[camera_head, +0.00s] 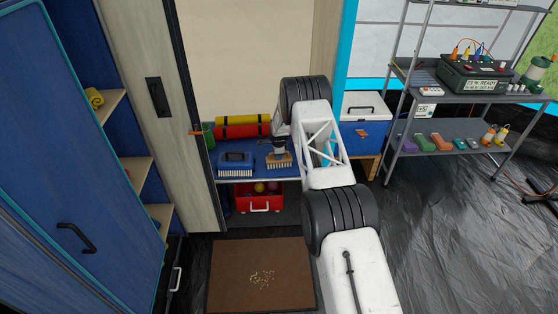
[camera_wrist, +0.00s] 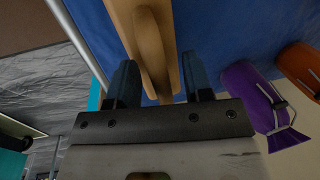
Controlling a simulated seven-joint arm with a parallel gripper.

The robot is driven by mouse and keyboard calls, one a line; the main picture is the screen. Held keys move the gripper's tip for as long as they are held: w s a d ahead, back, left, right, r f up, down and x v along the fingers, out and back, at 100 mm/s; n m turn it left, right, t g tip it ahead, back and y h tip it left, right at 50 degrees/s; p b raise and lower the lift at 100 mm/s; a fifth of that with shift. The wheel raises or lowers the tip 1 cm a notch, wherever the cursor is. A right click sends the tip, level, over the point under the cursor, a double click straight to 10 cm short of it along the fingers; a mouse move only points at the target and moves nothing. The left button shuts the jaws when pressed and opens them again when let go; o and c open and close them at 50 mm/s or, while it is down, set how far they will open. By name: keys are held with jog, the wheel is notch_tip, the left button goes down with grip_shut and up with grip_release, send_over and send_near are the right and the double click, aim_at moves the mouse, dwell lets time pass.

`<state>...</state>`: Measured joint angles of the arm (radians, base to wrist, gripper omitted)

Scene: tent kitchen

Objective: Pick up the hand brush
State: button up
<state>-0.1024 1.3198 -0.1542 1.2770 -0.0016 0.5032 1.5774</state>
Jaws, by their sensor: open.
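A wooden hand brush (camera_head: 280,161) with pale bristles lies on the blue shelf (camera_head: 259,173) in the head view. In the wrist view its tan wooden body and handle (camera_wrist: 150,45) reach down toward the space between my fingers. My gripper (camera_head: 279,149) is just above and behind the brush in the head view. In the wrist view my gripper (camera_wrist: 162,85) is open, with one dark finger on each side of the handle. The left finger looks close to the wood; I cannot tell whether it touches.
A blue block-shaped brush (camera_head: 235,162) with white bristles stands left of the wooden one. Red and yellow rolls (camera_head: 242,127) lie behind. A red crate (camera_head: 259,200) is below the shelf. A white-lidded box (camera_head: 363,107) stands to the right. Purple (camera_wrist: 250,90) and orange bags show in the wrist view.

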dwell(0.5)
grip_shut()
